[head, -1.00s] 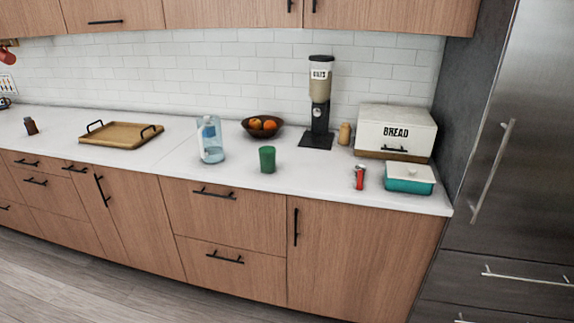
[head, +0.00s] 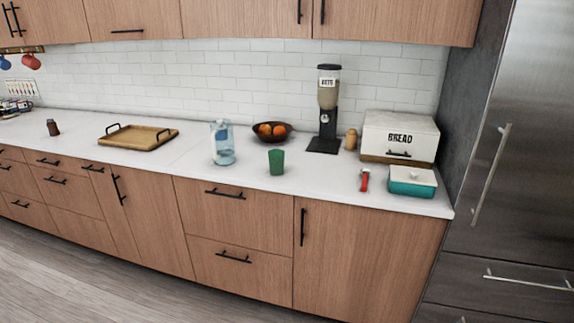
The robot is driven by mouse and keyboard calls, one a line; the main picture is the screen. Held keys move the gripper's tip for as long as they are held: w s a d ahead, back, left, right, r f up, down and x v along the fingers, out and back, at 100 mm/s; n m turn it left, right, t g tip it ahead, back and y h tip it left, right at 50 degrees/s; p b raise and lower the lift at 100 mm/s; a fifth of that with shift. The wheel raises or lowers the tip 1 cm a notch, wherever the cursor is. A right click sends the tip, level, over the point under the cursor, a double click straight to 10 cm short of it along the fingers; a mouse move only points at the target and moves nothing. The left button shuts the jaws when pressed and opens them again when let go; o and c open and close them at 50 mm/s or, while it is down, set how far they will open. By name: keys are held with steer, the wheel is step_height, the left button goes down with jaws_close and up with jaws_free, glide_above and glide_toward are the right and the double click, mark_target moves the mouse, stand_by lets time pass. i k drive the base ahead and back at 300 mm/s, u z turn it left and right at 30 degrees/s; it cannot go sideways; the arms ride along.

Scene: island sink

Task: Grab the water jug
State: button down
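The water jug (head: 222,143) is a clear, bluish plastic container standing upright on the white counter. It stands left of a green cup (head: 276,161) and in front of and to the left of a dark bowl of oranges (head: 265,138). Nothing touches the jug that I can see. My gripper is not in the head view.
A wooden tray (head: 138,137) with black handles lies left of the jug. A dispenser (head: 325,112), a bread box (head: 399,137), a red can (head: 364,180) and a teal dish (head: 412,182) stand to the right. Cabinets (head: 240,225) front the counter; floor (head: 60,280) is clear.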

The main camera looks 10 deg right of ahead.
mark_target(224, 145)
steer(key=u, duration=0.1)
steer(key=i, duration=0.95)
steer(key=z, duration=0.15)
steer(key=k, duration=0.9)
steer(key=u, duration=0.2)
steer(key=i, duration=0.35)
steer(key=z, duration=0.05)
